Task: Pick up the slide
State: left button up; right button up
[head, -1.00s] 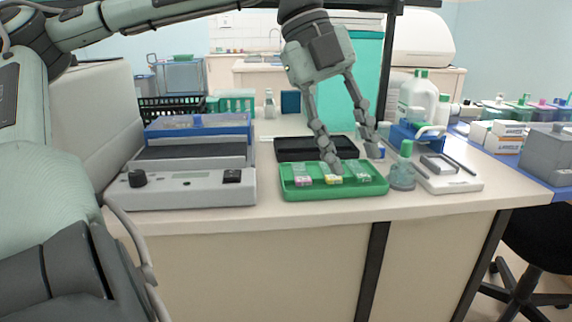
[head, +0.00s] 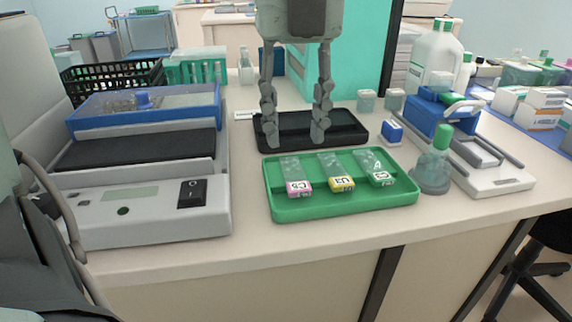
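Three glass slides lie side by side in a green tray (head: 345,206) on the bench. The left slide (head: 292,175) has a pink label end, the middle slide (head: 336,170) a yellow one, and the right slide (head: 373,168) a green-and-white one. My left gripper (head: 294,140) points down with its two fingers spread wide and nothing between them. In the picture its fingertips lie over the black tray (head: 346,131), just behind the green tray; their exact height is hard to tell. My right gripper is not in view.
A grey instrument with a black switch (head: 150,205) stands left of the green tray. A dropper bottle (head: 432,170), a small blue-and-white box (head: 392,132) and a white board (head: 490,180) are at the right. Bare bench lies along the front edge.

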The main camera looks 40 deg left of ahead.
aim_at(298, 182)
pick_arm(q)
jog(key=f, duration=0.7)
jog(key=shift+d+p, duration=0.35)
jog(key=shift+c, duration=0.6)
grip_shut()
